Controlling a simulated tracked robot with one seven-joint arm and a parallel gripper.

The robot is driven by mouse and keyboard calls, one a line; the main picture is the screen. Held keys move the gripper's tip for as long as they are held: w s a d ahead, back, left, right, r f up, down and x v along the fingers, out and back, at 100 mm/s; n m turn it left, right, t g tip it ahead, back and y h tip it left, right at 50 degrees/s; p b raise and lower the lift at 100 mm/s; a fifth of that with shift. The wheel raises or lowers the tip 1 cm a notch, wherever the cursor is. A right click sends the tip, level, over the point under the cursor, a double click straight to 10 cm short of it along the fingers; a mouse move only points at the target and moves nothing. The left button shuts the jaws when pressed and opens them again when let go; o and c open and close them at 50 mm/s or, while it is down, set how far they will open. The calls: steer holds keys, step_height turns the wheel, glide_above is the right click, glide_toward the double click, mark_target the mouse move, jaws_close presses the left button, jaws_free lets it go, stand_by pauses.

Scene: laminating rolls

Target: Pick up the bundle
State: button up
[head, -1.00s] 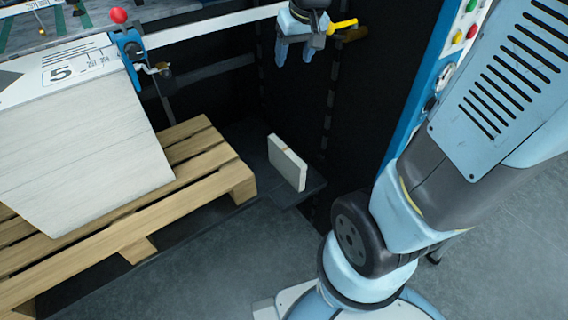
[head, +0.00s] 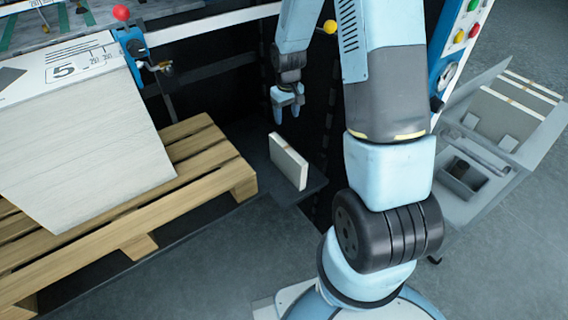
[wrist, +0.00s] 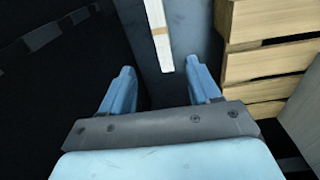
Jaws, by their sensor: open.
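The bundle (head: 287,161) is a white block with a thin tan band, standing on its long edge on a dark ledge (head: 313,183) beside the wooden pallet. In the wrist view the bundle (wrist: 160,30) shows as a narrow white strip ahead of and between the fingers' lines. My gripper (head: 287,104) hangs above and a little behind the bundle, apart from it. In the wrist view my gripper (wrist: 160,85) has its two blue fingers wide apart with nothing between them.
A wooden pallet (head: 215,165) with a tall paper stack (head: 85,140) stands at left. A blue machine post with buttons (head: 460,40) rises at right. A dark machine frame lies behind the ledge.

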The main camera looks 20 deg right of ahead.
glide_above(288, 148)
step_height(288, 148, down, 6)
steer(key=shift+g, duration=0.3)
step_height(288, 148, down, 8)
steer(key=shift+w, duration=0.15)
steer(key=shift+a+f, duration=0.1)
steer(key=shift+f, duration=2.55)
jaws_close()
